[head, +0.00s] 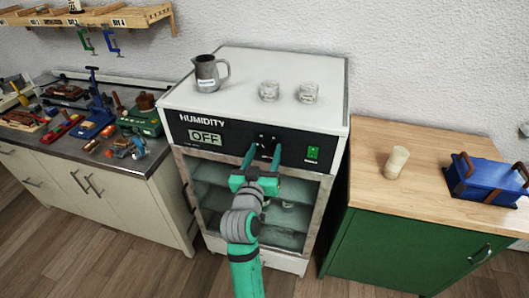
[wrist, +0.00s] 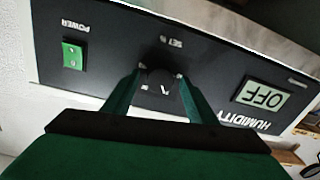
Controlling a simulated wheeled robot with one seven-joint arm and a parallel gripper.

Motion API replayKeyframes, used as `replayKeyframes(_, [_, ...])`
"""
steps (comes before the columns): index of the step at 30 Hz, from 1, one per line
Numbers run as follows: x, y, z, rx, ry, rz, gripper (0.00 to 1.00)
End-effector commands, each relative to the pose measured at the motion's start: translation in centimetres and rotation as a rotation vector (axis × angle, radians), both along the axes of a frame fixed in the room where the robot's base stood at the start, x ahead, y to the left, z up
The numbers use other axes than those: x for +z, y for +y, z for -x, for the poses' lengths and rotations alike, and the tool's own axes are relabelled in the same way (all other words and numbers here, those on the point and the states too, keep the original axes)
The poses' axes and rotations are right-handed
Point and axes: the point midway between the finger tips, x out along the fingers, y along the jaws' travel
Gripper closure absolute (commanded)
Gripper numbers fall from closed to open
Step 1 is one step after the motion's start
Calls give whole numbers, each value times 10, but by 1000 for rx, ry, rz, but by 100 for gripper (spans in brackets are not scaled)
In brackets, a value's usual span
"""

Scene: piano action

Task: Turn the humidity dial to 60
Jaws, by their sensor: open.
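The humidity dial (wrist: 160,82) is a dark round knob on the black front panel of the cabinet, with small white marks around it. My gripper (head: 263,152) is open in front of the panel. In the wrist view my gripper (wrist: 159,76) has one green finger on each side of the dial. I cannot tell whether the fingers touch it. The display (head: 205,138) reads OFF, and it also shows upside down in the wrist view (wrist: 263,96). The dial's pointer is not clear to me.
A green power switch (head: 313,153) sits right of the dial. A wooden-topped counter (head: 440,150) is on the right, a tool-covered bench (head: 60,150) on the left.

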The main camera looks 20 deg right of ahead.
Motion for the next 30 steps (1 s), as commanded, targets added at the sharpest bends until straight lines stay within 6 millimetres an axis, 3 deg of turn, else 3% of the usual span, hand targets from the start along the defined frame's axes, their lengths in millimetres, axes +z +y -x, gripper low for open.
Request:
replayKeyframes(2, [0, 0, 0, 0, 0, 0, 48])
replayKeyframes(7, [0, 0, 0, 0, 0, 0, 86])
replayKeyframes(8, [0, 0, 0, 0, 0, 0, 89])
replayKeyframes(20, [-1, 2, 0, 2, -34, -53, 89])
replayKeyframes(30, [-1, 1, 0, 2, -175, -263, 89])
